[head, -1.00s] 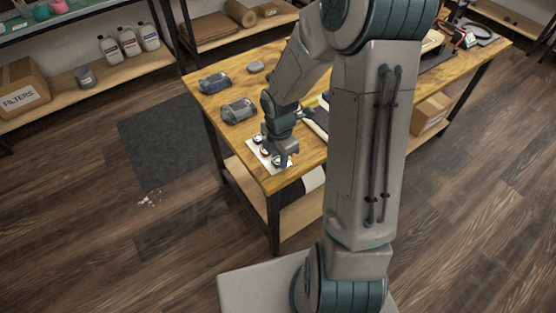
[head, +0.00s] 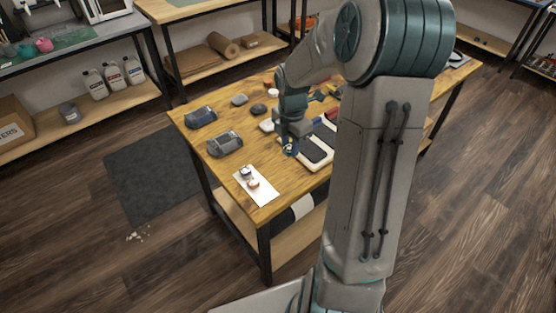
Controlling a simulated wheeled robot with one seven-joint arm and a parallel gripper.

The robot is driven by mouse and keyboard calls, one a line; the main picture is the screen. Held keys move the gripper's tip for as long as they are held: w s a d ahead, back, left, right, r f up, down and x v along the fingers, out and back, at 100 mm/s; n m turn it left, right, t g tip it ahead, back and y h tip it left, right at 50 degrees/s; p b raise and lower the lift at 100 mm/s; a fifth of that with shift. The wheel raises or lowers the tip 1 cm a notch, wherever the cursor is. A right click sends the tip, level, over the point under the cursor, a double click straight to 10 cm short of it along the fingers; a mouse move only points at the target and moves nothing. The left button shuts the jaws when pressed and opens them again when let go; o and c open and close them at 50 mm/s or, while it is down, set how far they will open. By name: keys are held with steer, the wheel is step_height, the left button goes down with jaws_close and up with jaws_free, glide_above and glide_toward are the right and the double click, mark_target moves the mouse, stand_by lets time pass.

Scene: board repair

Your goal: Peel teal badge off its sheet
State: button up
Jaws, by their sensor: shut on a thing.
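The white badge sheet (head: 264,194) lies flat near the front left corner of the wooden table. Two small round badges remain on it, a dark one (head: 246,172) and a reddish-brown one (head: 253,184). My gripper (head: 289,149) is to the right of the sheet and apart from it, pointing down near a flat dark device with a pale border (head: 316,153). It is shut on a small round badge, which looks bluish with a pale part. The fingers partly hide this badge, and its exact colour is hard to tell.
Two dark grey clear-topped cases (head: 224,146) stand left of my gripper. Small dark and pale items (head: 258,109) lie behind them. My arm hides much of the table's right side. The table's front left edge is close to the sheet.

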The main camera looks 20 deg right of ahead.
steer(key=shift+w+d+r+p, duration=0.15)
steer(key=shift+d+r+p, duration=0.1)
steer(key=shift+r+p, duration=0.55)
steer(key=shift+w+d+r+p, duration=0.1)
steer(key=shift+d+r+p, duration=0.1)
steer(key=shift+r+p, duration=0.5)
steer(key=shift+w+d+r+p, duration=0.2)
steer(key=shift+r+p, duration=0.35)
steer(key=shift+r, duration=0.45)
steer(key=shift+f, duration=0.1)
